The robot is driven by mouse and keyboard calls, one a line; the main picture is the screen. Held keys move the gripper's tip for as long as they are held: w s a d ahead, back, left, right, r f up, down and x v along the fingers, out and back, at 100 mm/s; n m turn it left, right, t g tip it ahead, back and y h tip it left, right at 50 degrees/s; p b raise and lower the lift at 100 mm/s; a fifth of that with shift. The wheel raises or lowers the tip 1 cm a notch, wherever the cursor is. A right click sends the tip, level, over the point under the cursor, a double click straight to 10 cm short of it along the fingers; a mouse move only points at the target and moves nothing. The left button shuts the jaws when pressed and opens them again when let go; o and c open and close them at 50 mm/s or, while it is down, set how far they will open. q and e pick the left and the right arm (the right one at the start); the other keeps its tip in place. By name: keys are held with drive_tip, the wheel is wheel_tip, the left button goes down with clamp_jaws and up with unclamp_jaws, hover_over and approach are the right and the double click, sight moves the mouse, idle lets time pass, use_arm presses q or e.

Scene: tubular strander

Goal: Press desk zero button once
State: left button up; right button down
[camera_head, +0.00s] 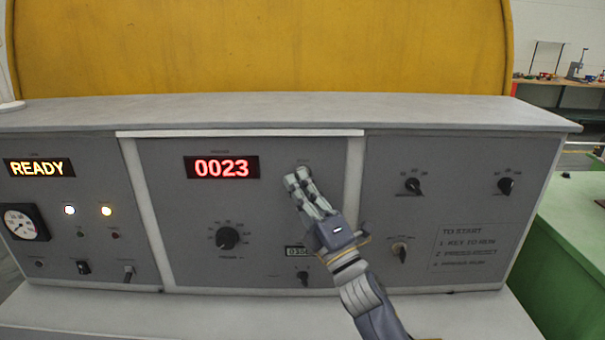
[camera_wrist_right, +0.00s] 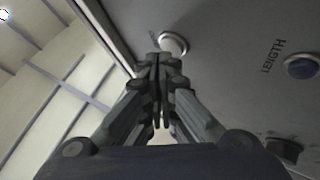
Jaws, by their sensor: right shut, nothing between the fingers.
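My right gripper (camera_head: 297,179) is shut and empty, its fingertips at the upper right of the middle desk panel, just right of the red counter display (camera_head: 222,167) reading 0023. In the head view the fingertips cover the spot under a small unreadable label. In the right wrist view the closed fingertips (camera_wrist_right: 160,61) are close to a round pale button with a metal ring (camera_wrist_right: 173,42), partly overlapping it in the picture. I take it for the zero button; its label is not readable, and I cannot tell whether the fingers touch it. My left gripper is out of view.
The LENGTH lettering (camera_wrist_right: 272,56) is beside a dark blue round control (camera_wrist_right: 301,67). A green cabinet (camera_head: 570,245) stands right.

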drive_tip(key=shift+w, duration=0.4)
idle(0.3)
drive_tip(key=shift+s, duration=0.8)
drive_tip(key=shift+s, duration=0.1)
drive_tip(key=shift+s+p, duration=0.75)
drive_tip(key=shift+s, duration=1.65)
drive_tip(key=shift+f, duration=0.1)
